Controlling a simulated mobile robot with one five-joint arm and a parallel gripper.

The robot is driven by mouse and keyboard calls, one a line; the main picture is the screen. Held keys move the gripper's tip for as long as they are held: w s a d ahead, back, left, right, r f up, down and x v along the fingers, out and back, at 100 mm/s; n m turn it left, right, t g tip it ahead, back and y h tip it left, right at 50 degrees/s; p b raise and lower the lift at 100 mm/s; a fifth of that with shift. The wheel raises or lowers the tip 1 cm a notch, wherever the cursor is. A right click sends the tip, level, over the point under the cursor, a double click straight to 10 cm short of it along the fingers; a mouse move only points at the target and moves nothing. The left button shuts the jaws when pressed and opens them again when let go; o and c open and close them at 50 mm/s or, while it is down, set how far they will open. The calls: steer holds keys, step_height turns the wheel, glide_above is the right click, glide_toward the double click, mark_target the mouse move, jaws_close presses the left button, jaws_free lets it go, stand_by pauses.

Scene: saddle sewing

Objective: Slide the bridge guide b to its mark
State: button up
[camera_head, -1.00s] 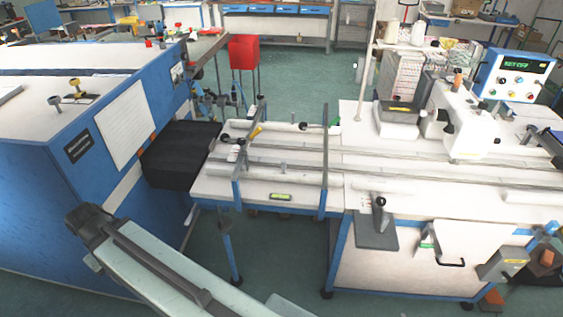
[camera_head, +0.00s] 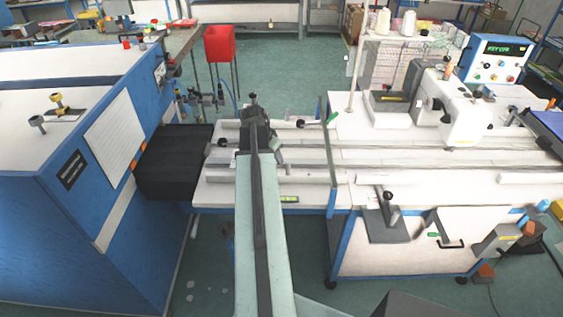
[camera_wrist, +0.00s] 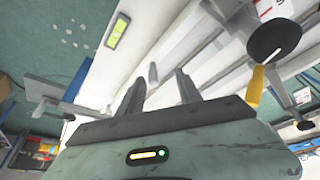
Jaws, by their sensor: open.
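My gripper (camera_head: 254,103) is over the white bench between the blue cabinet and the sewing machine. In the wrist view its two dark fingers (camera_wrist: 160,90) are apart with nothing held between them. A short grey peg (camera_wrist: 153,72) shows beyond and between the fingertips; I cannot tell its distance. My arm covers part of the bench, and a second bar is not clear there. I cannot tell which bar is bridge guide b, and its mark is not clear.
A black block (camera_head: 175,165) sits against the blue cabinet (camera_head: 70,215) at left. A black round knob (camera_wrist: 273,38) and a yellow handle (camera_wrist: 255,88) are at the right of the wrist view. A green level (camera_head: 289,199) lies on the bench's front edge. The sewing machine (camera_head: 465,110) stands at right.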

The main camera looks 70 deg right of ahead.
mark_target(287, 163)
steer(key=shift+m, duration=0.6)
steer(key=s+d+f+b, duration=0.1)
steer(key=f+b, duration=0.1)
steer(key=s+d+f+b, duration=0.1)
steer(key=d+f+b, duration=0.1)
steer(key=f+b, duration=0.1)
steer(key=s+d+f+b, duration=0.1)
steer(key=d+f+b, duration=0.1)
steer(key=shift+s+f, duration=0.2)
steer(key=shift+s, duration=0.2)
steer(key=shift+r, duration=0.1)
steer(key=shift+a, duration=0.1)
jaws_close()
